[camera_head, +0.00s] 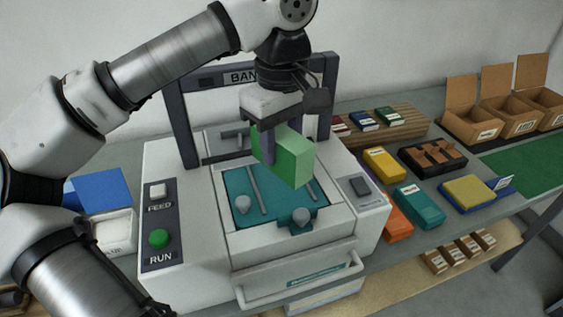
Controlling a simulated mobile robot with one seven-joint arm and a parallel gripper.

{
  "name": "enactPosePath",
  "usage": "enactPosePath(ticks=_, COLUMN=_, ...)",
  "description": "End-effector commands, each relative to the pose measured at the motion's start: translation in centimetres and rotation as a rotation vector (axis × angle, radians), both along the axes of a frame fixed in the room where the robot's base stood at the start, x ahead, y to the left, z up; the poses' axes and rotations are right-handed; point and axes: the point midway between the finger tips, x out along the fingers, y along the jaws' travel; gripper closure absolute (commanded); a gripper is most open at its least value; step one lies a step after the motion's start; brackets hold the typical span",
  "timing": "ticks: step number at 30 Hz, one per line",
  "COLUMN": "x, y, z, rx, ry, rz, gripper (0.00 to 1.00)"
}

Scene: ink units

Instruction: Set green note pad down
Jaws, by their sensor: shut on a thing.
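The green note pad (292,160) is a light green block, held upright and tilted. My gripper (267,145) is shut on it, with a dark finger across its left side. The pad hangs over the teal bed (240,187) of a white banding machine (190,215). I cannot tell whether its lower edge touches the bed. The bed has grey posts and rails. A dark arch marked "BAN" (183,125) stands behind the pad, partly hidden by my gripper.
The machine's front has a handle (300,275) and FEED and green RUN (159,238) buttons. To the right lie yellow (384,164), teal (420,206) and orange (396,222) pads, a dark tray (433,157) and open cardboard boxes (472,125). A green mat (530,158) is bare.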

Motion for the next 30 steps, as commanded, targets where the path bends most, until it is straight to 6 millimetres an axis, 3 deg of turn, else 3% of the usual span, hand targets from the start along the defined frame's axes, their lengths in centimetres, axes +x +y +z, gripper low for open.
enactPosePath(ticks=5, x=0.0, y=0.0, z=-1.1, rx=-0.001, ry=0.002, rz=0.0, gripper=0.9)
enactPosePath(ticks=13, x=-0.1, y=0.0, z=-4.7, rx=-0.001, ry=0.002, rz=0.0, gripper=0.9)
enactPosePath(ticks=24, x=0.0, y=0.0, z=-5.3, rx=-0.001, ry=0.0, rz=0.0, gripper=0.9)
enactPosePath(ticks=25, x=0.0, y=0.0, z=-5.3, rx=-0.001, ry=0.0, rz=0.0, gripper=0.63)
enactPosePath(ticks=30, x=0.0, y=0.0, z=-5.2, rx=-0.001, ry=0.0, rz=0.0, gripper=0.42)
